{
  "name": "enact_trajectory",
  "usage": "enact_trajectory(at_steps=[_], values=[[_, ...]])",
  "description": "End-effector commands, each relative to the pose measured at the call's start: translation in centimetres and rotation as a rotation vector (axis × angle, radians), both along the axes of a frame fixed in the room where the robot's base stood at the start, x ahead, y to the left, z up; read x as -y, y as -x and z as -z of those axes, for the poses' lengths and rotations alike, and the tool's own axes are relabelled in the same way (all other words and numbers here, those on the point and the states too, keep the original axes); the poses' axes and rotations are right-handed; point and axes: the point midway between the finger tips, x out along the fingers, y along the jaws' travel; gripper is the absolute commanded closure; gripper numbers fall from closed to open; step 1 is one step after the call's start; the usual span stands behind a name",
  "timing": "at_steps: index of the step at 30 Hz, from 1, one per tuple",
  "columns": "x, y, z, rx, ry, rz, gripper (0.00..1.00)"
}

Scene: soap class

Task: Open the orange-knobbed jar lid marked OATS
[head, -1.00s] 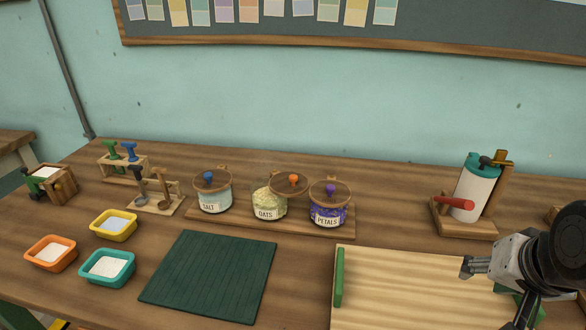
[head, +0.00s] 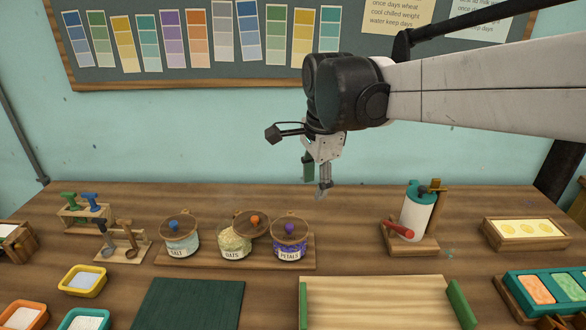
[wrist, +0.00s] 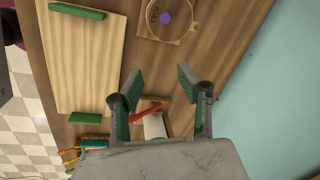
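The OATS jar (head: 235,246) stands in the middle of a row of three on a wooden board. Its round wooden lid (head: 246,232) with the orange knob (head: 255,220) is swung off to the right, leaving the pale oats exposed. The lid sits beside the PETALS jar (head: 289,241) with its purple knob. My gripper (head: 316,183) hangs in the air above and behind the jars, to the right of OATS. In the wrist view my gripper (wrist: 160,84) has its fingers wide apart with nothing between them. The OATS jar is not visible in the wrist view.
The SALT jar (head: 181,243) with a blue knob stands left of OATS. A roll stand with a red handle (head: 399,230) is on the right. A dark green mat (head: 187,303) and a pale wooden board (head: 378,299) lie in front of the jars.

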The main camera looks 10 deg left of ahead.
Motion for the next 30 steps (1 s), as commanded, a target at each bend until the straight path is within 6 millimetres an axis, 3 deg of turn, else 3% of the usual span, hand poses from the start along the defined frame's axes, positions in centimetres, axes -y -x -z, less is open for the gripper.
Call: enact_trajectory(at_steps=[1, 6, 12, 16, 22, 30], values=[[-2.0, -0.7, -0.7, -0.021, 0.0, 0.034, 0.64], [-7.7, -1.9, -0.9, -0.092, 0.009, 0.177, 0.64], [-13.1, -2.4, -0.5, -0.149, 0.032, 0.317, 0.64], [-14.9, -2.4, -0.1, -0.167, 0.043, 0.369, 0.64], [-15.5, -2.4, 0.9, -0.174, 0.047, 0.39, 0.64], [-15.4, -2.4, 5.2, -0.173, 0.047, 0.389, 0.64]])
